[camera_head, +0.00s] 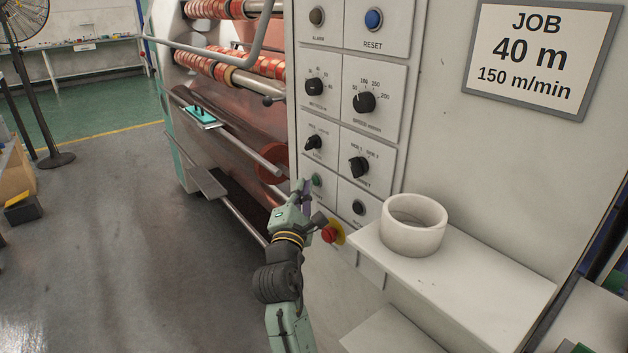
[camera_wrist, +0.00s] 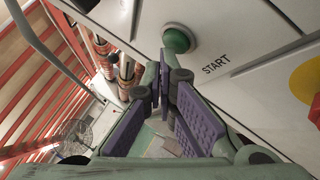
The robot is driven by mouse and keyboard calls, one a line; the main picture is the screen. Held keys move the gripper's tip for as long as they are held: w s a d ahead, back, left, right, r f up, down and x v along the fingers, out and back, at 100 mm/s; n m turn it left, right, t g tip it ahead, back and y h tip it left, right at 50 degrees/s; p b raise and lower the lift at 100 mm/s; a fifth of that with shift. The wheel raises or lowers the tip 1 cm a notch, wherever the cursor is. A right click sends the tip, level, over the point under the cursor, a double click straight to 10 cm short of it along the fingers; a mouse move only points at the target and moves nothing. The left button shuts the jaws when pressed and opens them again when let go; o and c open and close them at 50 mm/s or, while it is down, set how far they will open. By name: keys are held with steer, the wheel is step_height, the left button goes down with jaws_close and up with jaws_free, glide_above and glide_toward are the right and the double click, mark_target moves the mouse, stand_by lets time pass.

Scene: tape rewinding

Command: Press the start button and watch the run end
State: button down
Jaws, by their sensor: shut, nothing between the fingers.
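The green start button (camera_head: 316,180) is on the lower left of the grey control panel. In the wrist view the round green button (camera_wrist: 178,40) sits beside its START label, just beyond my fingertips. My gripper (camera_head: 304,188) is shut and empty, its tips close to the button; I cannot tell whether they touch it. In the wrist view my gripper (camera_wrist: 166,78) shows purple finger pads. The machine with red-patterned rolls (camera_head: 225,70) stands left of the panel; I cannot tell whether it turns. The job sign (camera_head: 540,50) reads 40 m, 150 m/min.
A red emergency button on yellow (camera_head: 330,235) is just below my gripper. A blue reset button (camera_head: 373,19), the speed knob (camera_head: 364,102) and other knobs are above. A white ring (camera_head: 413,226) stands on a shelf (camera_head: 480,275) at right.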

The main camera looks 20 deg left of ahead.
steer(key=shift+w+d, duration=0.25)
steer(key=shift+w, duration=0.05)
stand_by(0.7)
steer(key=shift+s+a, duration=0.1)
steer(key=shift+s, duration=0.05)
steer(key=shift+s+a, duration=0.4)
steer(key=shift+s, duration=0.1)
stand_by(0.3)
steer(key=shift+s+a, duration=0.8)
steer(key=shift+s, duration=0.2)
steer(key=shift+s+a, duration=0.75)
steer(key=shift+s, duration=0.25)
